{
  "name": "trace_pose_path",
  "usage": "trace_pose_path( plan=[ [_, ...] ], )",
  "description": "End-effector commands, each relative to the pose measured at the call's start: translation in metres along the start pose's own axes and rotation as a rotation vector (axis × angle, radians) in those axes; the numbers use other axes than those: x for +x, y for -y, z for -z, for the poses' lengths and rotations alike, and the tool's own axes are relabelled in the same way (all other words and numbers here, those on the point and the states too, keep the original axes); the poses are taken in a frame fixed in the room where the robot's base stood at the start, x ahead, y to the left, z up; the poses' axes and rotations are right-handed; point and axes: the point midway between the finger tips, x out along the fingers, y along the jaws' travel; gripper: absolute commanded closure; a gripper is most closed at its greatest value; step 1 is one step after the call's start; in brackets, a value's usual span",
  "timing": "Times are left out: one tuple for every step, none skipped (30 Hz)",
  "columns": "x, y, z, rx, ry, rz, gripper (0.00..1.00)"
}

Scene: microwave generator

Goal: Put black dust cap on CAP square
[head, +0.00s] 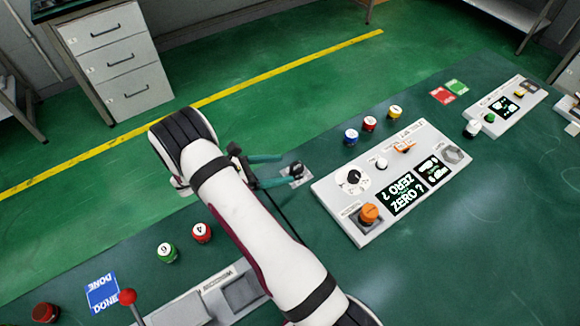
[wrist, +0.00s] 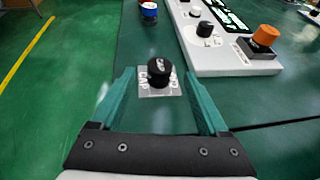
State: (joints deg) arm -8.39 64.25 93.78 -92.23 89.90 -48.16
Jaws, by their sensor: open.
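The black dust cap (wrist: 159,66) stands upright on the white CAP square (wrist: 148,91) in the wrist view. Its underside contact is partly hidden by its own body. The cap also shows in the head view (head: 296,168), on the pale square (head: 300,180) left of the console. My gripper (head: 282,171) is open, with its two teal fingers pointing at the cap. In the wrist view one finger is on each side of the square, and clear gaps separate both fingers from the cap.
A white console (head: 383,221) with knobs, screens and an orange knob (head: 369,213) stands right of the square. Blue, red and yellow caps stand behind it. Green and red numbered caps (head: 167,252) stand left of my arm near the table edge.

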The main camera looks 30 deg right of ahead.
Motion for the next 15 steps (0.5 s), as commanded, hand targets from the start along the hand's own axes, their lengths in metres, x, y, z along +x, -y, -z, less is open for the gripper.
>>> trace_pose_path(
  plan=[
    [-0.015, -0.001, 0.0, 0.001, -0.001, -0.006, 0.22],
    [-0.024, -0.001, 0.0, 0.001, -0.002, -0.005, 0.22],
    [-0.035, -0.001, 0.0, 0.001, -0.001, -0.006, 0.22],
    [-0.042, -0.001, 0.0, 0.002, -0.001, -0.004, 0.22],
    [-0.049, 0.0, 0.001, 0.0, -0.001, -0.003, 0.22],
    [-0.057, -0.001, 0.0, 0.002, -0.001, -0.003, 0.22],
    [-0.063, -0.001, 0.0, 0.001, -0.001, -0.004, 0.22],
    [-0.067, -0.001, 0.0, 0.001, -0.001, -0.002, 0.22],
    [-0.071, 0.0, 0.0, 0.001, -0.001, -0.001, 0.22],
    [-0.074, 0.0, 0.0, 0.003, -0.002, 0.0, 0.22],
    [-0.077, 0.001, -0.003, 0.011, -0.008, 0.005, 0.22],
    [-0.08, 0.004, -0.009, 0.04, -0.025, 0.022, 0.22],
    [-0.082, 0.009, -0.017, 0.076, -0.047, 0.043, 0.22],
    [-0.085, 0.015, -0.028, 0.128, -0.077, 0.073, 0.22],
    [-0.09, 0.028, -0.045, 0.215, -0.13, 0.125, 0.22]
  ],
)
